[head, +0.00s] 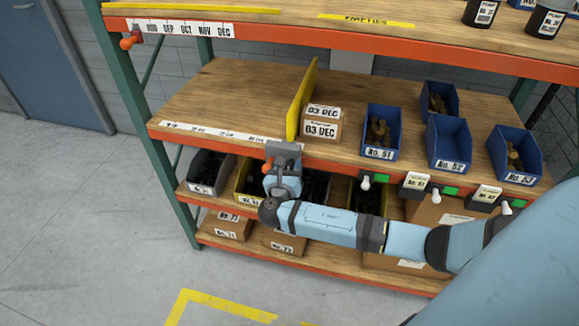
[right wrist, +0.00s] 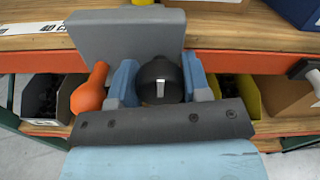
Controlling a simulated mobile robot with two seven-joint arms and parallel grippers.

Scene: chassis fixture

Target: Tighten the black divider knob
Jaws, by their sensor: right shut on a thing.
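The black divider knob (right wrist: 160,78) with a white mark shows in the right wrist view between the two blue fingers of my right gripper (right wrist: 159,82). The fingers are shut on its sides. In the head view my right gripper (head: 282,176) is at the shelf's front edge and hides the knob. The knob is in front of a grey bracket (right wrist: 125,35), which also shows in the head view (head: 283,148) below the yellow divider (head: 303,98). An orange handle (right wrist: 90,90) is just left of the fingers, close to them. My left gripper is not in view.
A cardboard box (head: 321,122) labelled 03 DEC stands right of the divider. Blue bins (head: 381,130) stand farther right. The shelf board (head: 225,95) left of the divider is bare. A grey bin (head: 207,172) and a yellow bin (head: 249,180) are on the shelf below.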

